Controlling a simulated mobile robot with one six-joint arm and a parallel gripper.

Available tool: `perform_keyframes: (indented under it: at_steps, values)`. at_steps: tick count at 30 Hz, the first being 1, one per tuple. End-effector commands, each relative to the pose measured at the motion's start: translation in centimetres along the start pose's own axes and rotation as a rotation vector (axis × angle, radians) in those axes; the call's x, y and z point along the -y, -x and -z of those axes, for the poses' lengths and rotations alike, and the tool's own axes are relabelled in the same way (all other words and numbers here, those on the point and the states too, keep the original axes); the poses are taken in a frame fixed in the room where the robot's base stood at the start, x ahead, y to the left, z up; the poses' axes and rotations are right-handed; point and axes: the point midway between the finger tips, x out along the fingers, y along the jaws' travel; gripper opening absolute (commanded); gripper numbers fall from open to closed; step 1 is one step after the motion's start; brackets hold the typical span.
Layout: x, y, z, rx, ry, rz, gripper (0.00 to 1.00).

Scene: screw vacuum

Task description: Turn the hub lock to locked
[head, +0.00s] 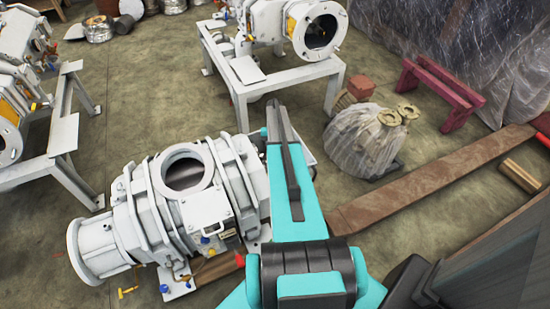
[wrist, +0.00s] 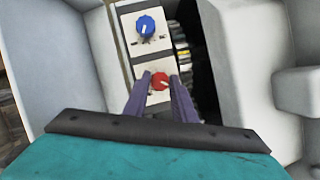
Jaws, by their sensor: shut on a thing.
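In the wrist view a red knob (wrist: 159,79) sits on a pale panel (wrist: 133,70). My gripper (wrist: 160,80) has its two purple fingers on either side of this knob and is shut on it. A blue knob (wrist: 146,26) on a similar plate lies just beyond the fingertips. No label shows which knob is the hub lock, and its locked mark cannot be read. In the head view the white vacuum pump (head: 190,205) stands low at left centre. My teal arm covers its right side, and my gripper is hidden there.
Grey housing walls flank the panel closely on both sides in the wrist view. Another white pump on a stand (head: 290,80) is at the back. A wrapped bundle (head: 365,140), a brown beam (head: 430,185) and a maroon bench (head: 440,90) lie to the right.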

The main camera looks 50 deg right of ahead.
Motion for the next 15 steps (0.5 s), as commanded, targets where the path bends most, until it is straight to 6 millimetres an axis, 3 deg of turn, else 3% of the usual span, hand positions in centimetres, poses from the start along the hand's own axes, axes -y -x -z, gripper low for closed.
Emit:
perform_keyframes:
  at_steps: [12,13,15]
  values:
    - [0.1,0.31,0.38,-0.012,0.007,-0.002,0.02]
    - [0.11,0.31,0.37,-0.011,0.007,-0.002,0.29]
    - [0.11,0.26,0.32,-0.01,0.007,-0.002,0.41]
